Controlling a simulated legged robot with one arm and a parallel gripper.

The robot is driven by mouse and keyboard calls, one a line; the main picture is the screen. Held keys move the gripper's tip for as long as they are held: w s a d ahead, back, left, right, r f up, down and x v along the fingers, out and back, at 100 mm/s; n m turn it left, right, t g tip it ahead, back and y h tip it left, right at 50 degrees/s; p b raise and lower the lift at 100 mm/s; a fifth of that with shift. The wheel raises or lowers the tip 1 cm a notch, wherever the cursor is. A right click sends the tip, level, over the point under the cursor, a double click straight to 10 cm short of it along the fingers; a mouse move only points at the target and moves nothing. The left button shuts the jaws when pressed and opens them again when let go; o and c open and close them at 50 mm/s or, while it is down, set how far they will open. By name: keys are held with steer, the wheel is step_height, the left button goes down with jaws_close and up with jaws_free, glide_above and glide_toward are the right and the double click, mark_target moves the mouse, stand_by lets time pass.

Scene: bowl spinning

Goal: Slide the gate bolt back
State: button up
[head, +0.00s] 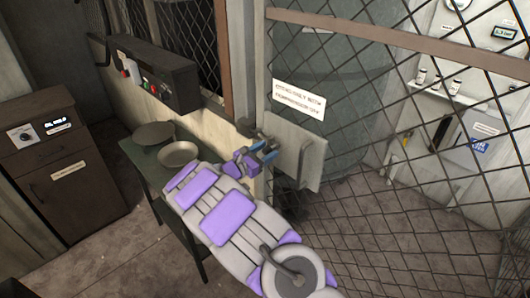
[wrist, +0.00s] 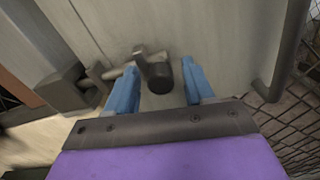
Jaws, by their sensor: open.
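The gate bolt (wrist: 155,72) shows in the wrist view as a dark rod with a round knob end, mounted on a pale plate (wrist: 215,30). My gripper (wrist: 163,85) has its two blue fingers apart, with the knob between them in the picture. I cannot tell whether either finger touches it. A dark catch block (wrist: 62,90) is to the left of the bolt. In the head view my gripper (head: 262,150) is at the left edge of the gate's pale plate (head: 297,150), and the bolt is mostly hidden there by the gripper.
The wire mesh gate (head: 400,120) fills the right side. A table (head: 150,165) with two bowls (head: 178,154) stands beside my arm. A control box (head: 150,75) is on the wall above; a brown cabinet (head: 65,165) stands at left.

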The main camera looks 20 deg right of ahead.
jaws_close()
stand_by(0.3)
steer(key=s+d, duration=0.2)
steer(key=s, duration=0.5)
steer(key=shift+s+d+b, duration=0.2)
steer(key=shift+d+b, duration=0.1)
steer(key=shift+f, duration=0.15)
jaws_free()
steer(key=shift+s, duration=0.1)
steer(key=p+v, duration=0.3)
steer(key=v, duration=1.4)
steer(key=shift+a, duration=0.25)
